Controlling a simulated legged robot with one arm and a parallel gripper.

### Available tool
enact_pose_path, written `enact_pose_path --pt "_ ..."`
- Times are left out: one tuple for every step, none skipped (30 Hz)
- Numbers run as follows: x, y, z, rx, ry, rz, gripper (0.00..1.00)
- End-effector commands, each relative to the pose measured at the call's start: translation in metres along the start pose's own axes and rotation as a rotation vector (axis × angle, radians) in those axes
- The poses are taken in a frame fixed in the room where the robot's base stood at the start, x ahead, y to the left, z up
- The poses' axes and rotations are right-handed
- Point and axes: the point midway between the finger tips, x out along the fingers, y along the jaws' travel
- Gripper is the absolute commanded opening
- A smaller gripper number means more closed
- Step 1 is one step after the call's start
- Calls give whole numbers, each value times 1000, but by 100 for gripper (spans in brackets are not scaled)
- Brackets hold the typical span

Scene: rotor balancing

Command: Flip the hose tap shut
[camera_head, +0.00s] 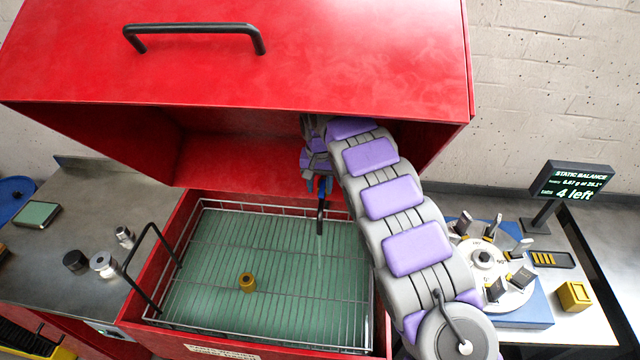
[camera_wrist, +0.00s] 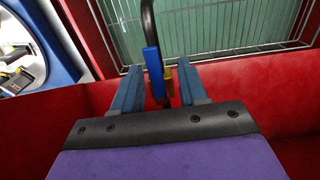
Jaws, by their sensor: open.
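The hose tap shows in the wrist view as a brass body (camera_wrist: 168,82) with a blue lever (camera_wrist: 152,62), on a black hose spout (camera_wrist: 148,20). The lever stands roughly in line with the spout. My gripper (camera_wrist: 159,68) is open, with one finger on either side of the tap; I cannot tell whether either touches it. In the head view the black spout (camera_head: 320,218) hangs over the basin under the red hood, and a faint pale stream seems to fall below it. My arm and gripper hide much of the tap there.
The red washer's raised lid (camera_head: 300,70) overhangs my arm. A wire basket (camera_head: 190,323) in the basin holds a small brass ring (camera_head: 247,282). A steel bench (camera_head: 60,260) stands left; a balancing fixture (camera_head: 485,260) and a yellow block (camera_head: 574,296) stand right.

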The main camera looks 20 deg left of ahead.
Motion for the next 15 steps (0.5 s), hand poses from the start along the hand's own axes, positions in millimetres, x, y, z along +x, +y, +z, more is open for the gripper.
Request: enact_pose_path --pt "-1 1 0 1 1 -1 43" --pt "-1 2 0 1 2 -1 43" --pt "-2 2 0 1 2 -2 43" --pt "-2 3 0 1 2 -2 43" --pt "-2 3 0 1 2 -2 43" --pt "-2 3 0 2 2 -3 40" --pt "-2 3 0 2 2 -3 37" --pt "-2 3 0 2 2 -3 34" --pt "-2 3 0 2 2 -2 30" --pt "-1 3 0 2 2 -2 27" --pt "-1 2 0 2 1 -2 24" --pt "-1 2 0 2 1 -1 21" --pt "-1 1 0 2 1 -1 18" --pt "0 1 0 2 0 0 15" --pt "0 1 0 2 0 0 11"
